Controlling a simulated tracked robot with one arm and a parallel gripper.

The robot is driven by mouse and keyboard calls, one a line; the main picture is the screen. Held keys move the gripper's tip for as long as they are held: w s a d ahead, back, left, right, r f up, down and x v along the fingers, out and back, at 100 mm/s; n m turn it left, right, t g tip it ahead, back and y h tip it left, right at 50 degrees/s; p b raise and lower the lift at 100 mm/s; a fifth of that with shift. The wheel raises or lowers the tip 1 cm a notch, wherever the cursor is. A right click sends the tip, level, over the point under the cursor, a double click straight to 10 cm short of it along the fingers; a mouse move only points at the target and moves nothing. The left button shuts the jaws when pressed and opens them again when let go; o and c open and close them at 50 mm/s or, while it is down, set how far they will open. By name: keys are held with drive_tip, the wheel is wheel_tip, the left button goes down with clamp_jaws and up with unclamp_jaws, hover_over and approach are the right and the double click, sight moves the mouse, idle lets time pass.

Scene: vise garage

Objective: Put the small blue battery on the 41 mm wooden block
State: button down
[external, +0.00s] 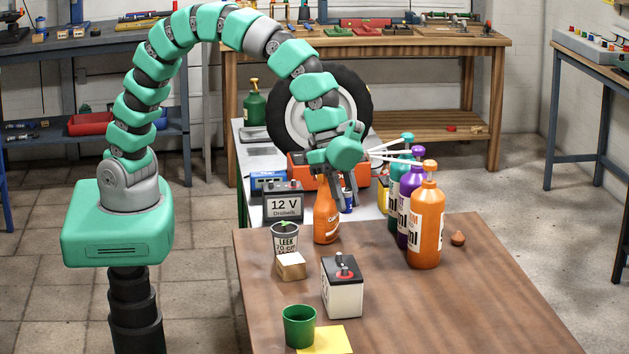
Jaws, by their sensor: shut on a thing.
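My gripper (344,203) hangs pointing down above the far side of the brown table, behind and right of the orange bottle. It is shut on a small blue thing, which looks like the small blue battery (347,204); the fingers hide part of it. The wooden block (291,267) is a small pale cube on the brown table. It sits in front of the leek pot and left of the white battery. Nothing shows on top of it. My gripper is behind and to the right of the block, apart from it.
An orange bottle (326,212) stands between gripper and block. The leek pot (285,239), a white battery with black top (343,290), a green cup (299,327) and a yellow sheet (326,341) are near the block. Tall pump bottles (426,222) stand right. The table's right front is clear.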

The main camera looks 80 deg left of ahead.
drive_tip(key=s+a+f+b, duration=0.25)
drive_tip(key=s+a, duration=0.35)
drive_tip(key=s, duration=0.5)
drive_tip(key=s+a+f+b, duration=0.1)
drive_tip(key=s+a+f, duration=0.2)
drive_tip(key=s+a, duration=0.55)
drive_tip(key=b, duration=0.2)
hover_over(295, 261)
drive_tip(key=a, duration=0.1)
drive_tip(key=shift+s+a+f+m, duration=0.2)
drive_tip(key=shift+s+f+m, duration=0.2)
drive_tip(key=shift+f, duration=1.95)
drive_tip(key=c, duration=1.2)
unclamp_jaws()
drive_tip(key=shift+f, duration=0.15)
